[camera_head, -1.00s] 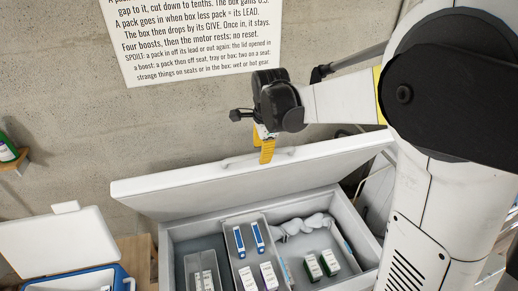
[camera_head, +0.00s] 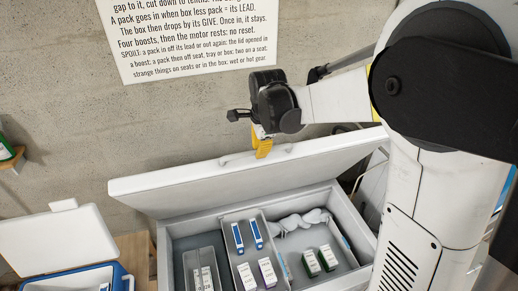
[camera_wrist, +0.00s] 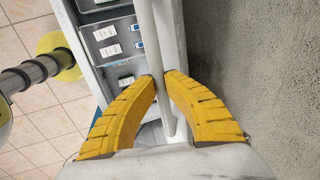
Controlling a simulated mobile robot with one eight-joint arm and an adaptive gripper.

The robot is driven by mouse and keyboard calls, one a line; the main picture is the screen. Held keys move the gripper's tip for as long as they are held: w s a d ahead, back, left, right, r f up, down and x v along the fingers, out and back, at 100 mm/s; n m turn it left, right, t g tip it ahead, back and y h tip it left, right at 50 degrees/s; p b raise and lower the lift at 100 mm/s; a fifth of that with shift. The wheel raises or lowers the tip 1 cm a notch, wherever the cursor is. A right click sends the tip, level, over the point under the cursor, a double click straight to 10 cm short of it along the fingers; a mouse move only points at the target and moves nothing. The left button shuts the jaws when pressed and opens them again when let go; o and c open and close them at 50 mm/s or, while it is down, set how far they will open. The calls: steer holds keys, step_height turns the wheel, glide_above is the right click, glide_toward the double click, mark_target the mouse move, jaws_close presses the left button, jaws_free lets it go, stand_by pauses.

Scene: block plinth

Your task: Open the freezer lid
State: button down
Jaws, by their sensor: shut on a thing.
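The white freezer lid (camera_head: 200,184) stands raised and tilted over the open chest freezer (camera_head: 168,245) in the head view. A light handle bar runs along the lid's upper edge. My gripper (camera_head: 263,148) is at the lid's upper edge, its yellow fingers over the handle. In the wrist view, the yellow fingers (camera_wrist: 162,92) are shut around the handle bar (camera_wrist: 165,60), which runs between them. The exact contact at the fingertips is partly hidden.
Inside the freezer are a grey tray (camera_head: 233,263) with blue-white and white packs, dark green packs (camera_head: 320,260), and a pale wrapped item (camera_head: 300,222). A blue cool box (camera_head: 70,280) with its white lid raised stands at left. A concrete wall is behind.

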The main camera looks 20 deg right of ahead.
steer(key=s+f+t+b, duration=0.2)
steer(key=s+f+b, duration=0.2)
steer(key=s, duration=0.7)
step_height(320, 180, down, 3)
steer(key=shift+s+r, duration=0.2)
steer(key=shift+s, duration=0.1)
steer(key=c, duration=1.4)
jaws_free()
steer(key=shift+w, duration=0.15)
steer(key=v, duration=1.2)
steer(key=shift+s+f, duration=0.1)
steer(key=shift+s, duration=0.1)
